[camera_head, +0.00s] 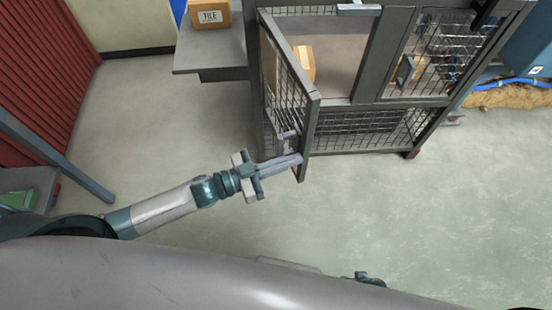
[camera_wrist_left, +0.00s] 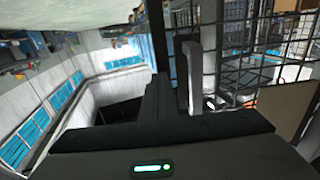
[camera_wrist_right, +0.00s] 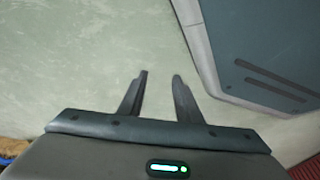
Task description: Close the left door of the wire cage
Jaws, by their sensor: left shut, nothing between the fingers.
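The wire cage (camera_head: 361,103) stands at the upper right of the head view. Its left door (camera_head: 317,112) is a grey frame with wire mesh, and it stands open, swung out toward me. A small handle (camera_head: 287,137) sits low near the door's free edge. My left gripper (camera_head: 299,158) is shut and empty, with its fingertips at the lower free edge of the door; I cannot tell whether they touch it. The left wrist view shows the door's mesh (camera_wrist_left: 232,45) right of the fingers. My right gripper (camera_wrist_right: 161,75) is open and empty above the floor.
A cardboard box (camera_head: 303,63) is inside the cage behind the open door. The cage's right door (camera_head: 432,55) looks closed. A grey table (camera_head: 212,52) with a labelled box (camera_head: 209,14) stands left of the cage. The floor (camera_head: 420,215) in front is clear.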

